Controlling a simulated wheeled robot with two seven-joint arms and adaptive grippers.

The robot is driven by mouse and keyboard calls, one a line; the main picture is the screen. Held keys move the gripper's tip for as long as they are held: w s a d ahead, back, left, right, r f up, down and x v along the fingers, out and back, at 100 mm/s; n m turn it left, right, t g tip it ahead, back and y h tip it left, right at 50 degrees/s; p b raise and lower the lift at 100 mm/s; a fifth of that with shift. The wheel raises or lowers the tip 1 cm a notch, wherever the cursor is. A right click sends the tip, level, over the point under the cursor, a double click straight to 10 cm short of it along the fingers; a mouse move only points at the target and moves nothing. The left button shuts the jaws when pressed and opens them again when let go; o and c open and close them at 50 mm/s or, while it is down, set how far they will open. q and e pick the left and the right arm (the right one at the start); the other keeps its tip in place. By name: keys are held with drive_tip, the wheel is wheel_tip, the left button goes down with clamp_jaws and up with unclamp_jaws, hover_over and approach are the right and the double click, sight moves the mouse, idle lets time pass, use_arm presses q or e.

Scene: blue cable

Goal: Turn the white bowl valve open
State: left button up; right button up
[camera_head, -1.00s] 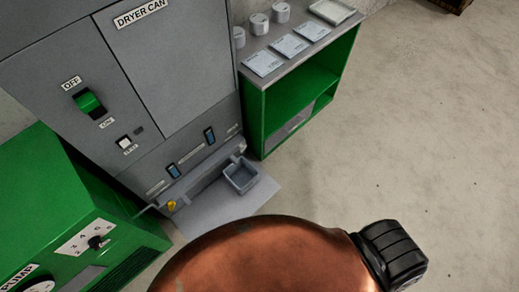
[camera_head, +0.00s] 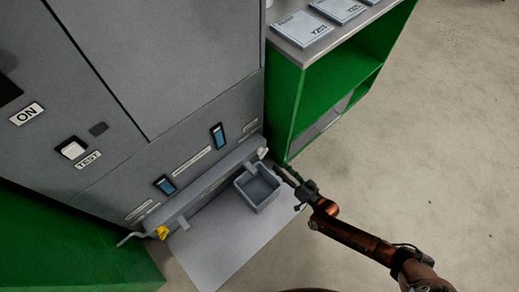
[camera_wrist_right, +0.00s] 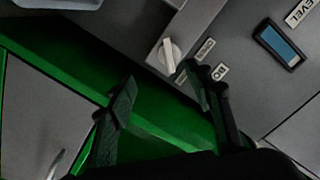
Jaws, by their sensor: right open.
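The white bowl valve (camera_head: 262,153) is a small white knob at the right end of the grey ledge low on the cabinet. In the right wrist view its white handle (camera_wrist_right: 170,52) stands close to upright on a grey block, just beyond the fingertips. My right gripper (camera_head: 287,182) is to the right of the grey bowl and a little in front of the valve. In the right wrist view its two black fingers (camera_wrist_right: 158,80) are apart, with nothing between them. They appear clear of the handle. My left gripper is not in view.
The square grey bowl (camera_head: 245,200) stands below the ledge on a grey plate (camera_head: 222,248). A yellow valve (camera_head: 162,232) is at the ledge's left end. A green shelf (camera_head: 285,105) stands close behind my right gripper. Open floor (camera_head: 440,150) lies to the right.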

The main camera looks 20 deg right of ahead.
sight(262, 152)
use_arm(q)
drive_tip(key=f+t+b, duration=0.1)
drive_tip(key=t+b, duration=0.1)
drive_tip(key=b, duration=0.1)
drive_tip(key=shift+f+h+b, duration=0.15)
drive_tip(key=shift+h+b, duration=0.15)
drive_tip(key=shift+b, duration=0.1)
use_arm(e)
drive_tip(key=x, duration=0.9)
drive_tip(key=shift+w+a+r+m+t+y, duration=0.3)
drive_tip(key=shift+a+r+t, duration=0.15)
drive_tip(key=shift+r, duration=0.3)
drive_tip(key=shift+c, duration=0.3)
drive_tip(key=c, duration=1.1)
